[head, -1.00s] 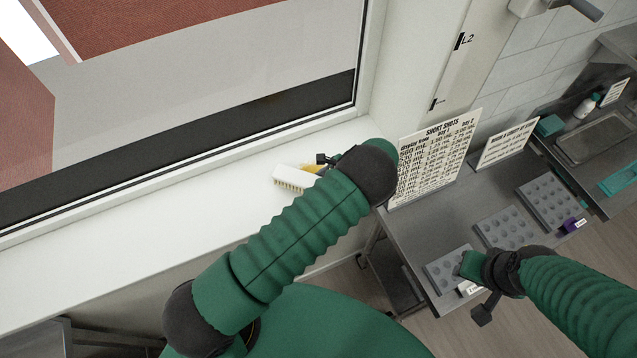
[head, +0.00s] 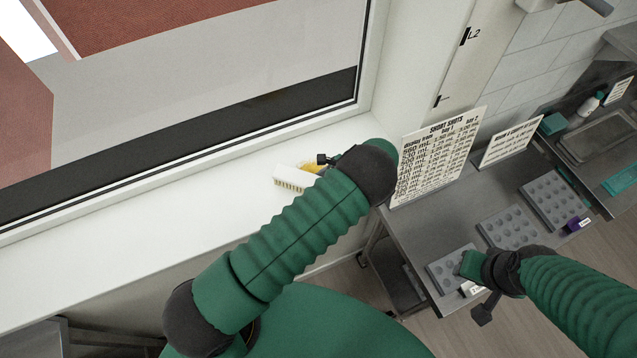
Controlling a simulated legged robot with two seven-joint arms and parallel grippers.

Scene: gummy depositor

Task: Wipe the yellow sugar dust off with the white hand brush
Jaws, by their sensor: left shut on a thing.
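The white hand brush (head: 293,177) is at the window sill, its bristles facing down and toward the lower left. My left gripper (head: 325,161) is shut on the brush; its dark wrist hides part of the brush and of the sill behind. A patch of yellow sugar dust (head: 314,167) shows right behind the brush, partly covered by brush and gripper. My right gripper (head: 484,308) is over the steel table's near edge by a grey mould; its fingers are too unclear to tell open from shut.
The white sill (head: 130,220) is clear to the left of the brush. A "SHORT SHOTS" sign (head: 437,155) stands right of my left wrist. Grey moulds (head: 509,228) and a purple item (head: 572,224) lie on the steel table (head: 415,235).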

